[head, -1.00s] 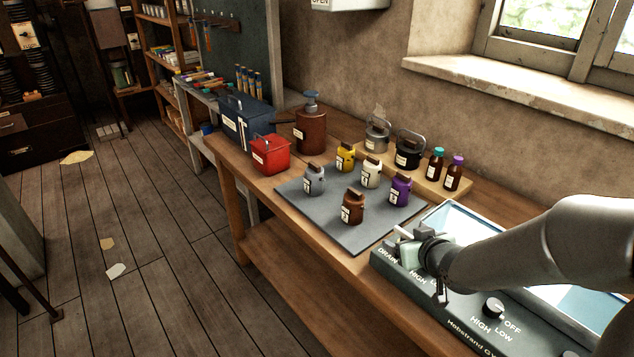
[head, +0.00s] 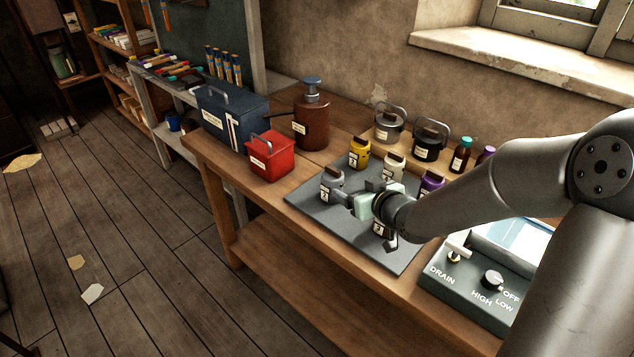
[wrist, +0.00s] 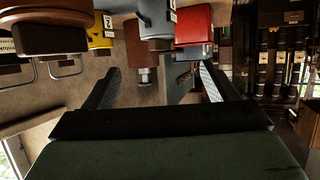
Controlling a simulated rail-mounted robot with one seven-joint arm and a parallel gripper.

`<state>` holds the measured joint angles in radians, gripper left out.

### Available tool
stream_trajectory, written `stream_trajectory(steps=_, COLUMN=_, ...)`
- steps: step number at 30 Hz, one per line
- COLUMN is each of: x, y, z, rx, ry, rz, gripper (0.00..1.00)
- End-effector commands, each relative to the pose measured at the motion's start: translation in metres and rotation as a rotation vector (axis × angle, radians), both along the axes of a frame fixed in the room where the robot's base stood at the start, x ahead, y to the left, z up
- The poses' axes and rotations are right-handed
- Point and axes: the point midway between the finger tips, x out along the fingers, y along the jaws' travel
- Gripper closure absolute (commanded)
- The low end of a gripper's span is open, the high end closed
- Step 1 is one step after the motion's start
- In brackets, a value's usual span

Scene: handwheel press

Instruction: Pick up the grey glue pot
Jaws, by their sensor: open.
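The grey glue pot (head: 332,187) is a small light-grey pot with a dark top and a white label. It stands upright at the left end of the grey mat (head: 310,212). My gripper (head: 356,197) is open and empty, over the mat just right of the pot and apart from it. The wrist view looks upside down. There the grey pot (wrist: 156,20) hangs at the top middle, beyond the two spread fingers (wrist: 160,72), not between them.
Close by on the mat stand a yellow pot (head: 359,153), a whitish pot (head: 394,167), a purple pot (head: 432,184) and a brown pot mostly hidden by my gripper. A red tin (head: 270,157) and brown pump bottle (head: 311,122) stand behind left. The mat's front edge is clear.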

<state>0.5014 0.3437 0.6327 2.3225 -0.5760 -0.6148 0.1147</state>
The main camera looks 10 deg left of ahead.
Motion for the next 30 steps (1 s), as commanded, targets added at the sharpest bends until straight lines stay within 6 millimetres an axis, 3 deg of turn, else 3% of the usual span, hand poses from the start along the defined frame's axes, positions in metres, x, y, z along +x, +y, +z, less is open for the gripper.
stream_trajectory(steps=15, x=0.080, y=0.050, z=-0.039, rx=0.003, ry=0.003, rz=0.002, gripper=0.20)
stream_trajectory(steps=23, x=0.095, y=0.058, z=-0.047, rx=0.001, ry=0.003, rz=0.000, gripper=0.20)
stream_trajectory(steps=30, x=0.121, y=0.073, z=-0.062, rx=0.002, ry=0.002, rz=0.002, gripper=0.20)
